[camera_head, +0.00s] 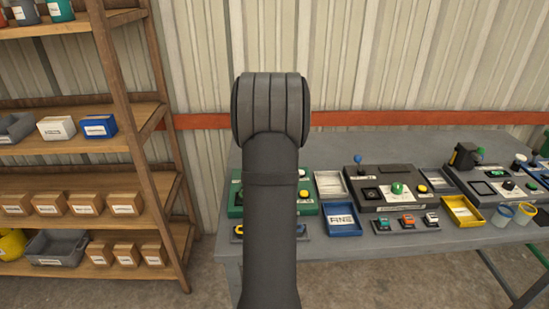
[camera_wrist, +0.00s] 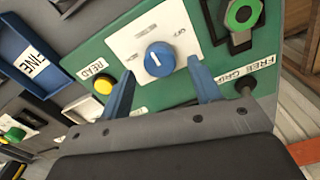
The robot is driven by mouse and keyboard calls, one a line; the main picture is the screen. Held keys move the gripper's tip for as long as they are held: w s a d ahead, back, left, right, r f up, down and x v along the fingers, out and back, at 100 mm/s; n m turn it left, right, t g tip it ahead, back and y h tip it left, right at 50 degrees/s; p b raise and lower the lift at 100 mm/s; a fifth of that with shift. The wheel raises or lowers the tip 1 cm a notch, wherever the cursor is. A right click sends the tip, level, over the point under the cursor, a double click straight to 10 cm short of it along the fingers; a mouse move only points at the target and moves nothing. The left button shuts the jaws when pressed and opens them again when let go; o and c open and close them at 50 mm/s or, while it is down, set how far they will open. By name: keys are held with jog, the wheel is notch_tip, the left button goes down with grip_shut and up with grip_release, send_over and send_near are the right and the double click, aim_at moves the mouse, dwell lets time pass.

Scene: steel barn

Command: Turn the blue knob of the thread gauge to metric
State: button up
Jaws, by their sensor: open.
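The thread gauge is a green panel (camera_wrist: 185,92) with a white dial plate (camera_wrist: 127,42). The blue knob (camera_wrist: 160,59) sits on this plate, with a short white pointer line. Small print around the knob is too blurred to read surely. My gripper (camera_wrist: 161,68) is open, its two blue fingers on either side of the knob's near edge; I cannot tell whether they touch it. In the head view my arm hides the knob and most of the green panel (camera_head: 308,208), and my gripper is not visible there.
The panel carries a yellow button (camera_wrist: 103,84) by a READ label, a green ring (camera_wrist: 243,14) and a FREE GRIP label (camera_wrist: 253,71). A blue FINE tray (camera_head: 344,232) and other panels stand to the right on the grey table (camera_head: 330,270). A wooden shelf (camera_head: 125,90) stands left.

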notch_tip(320, 180, up, 15)
dwell(0.5)
notch_tip(320, 180, down, 18)
jog(key=shift+r, duration=0.25)
dwell(0.3)
jog(key=shift+r, duration=0.1)
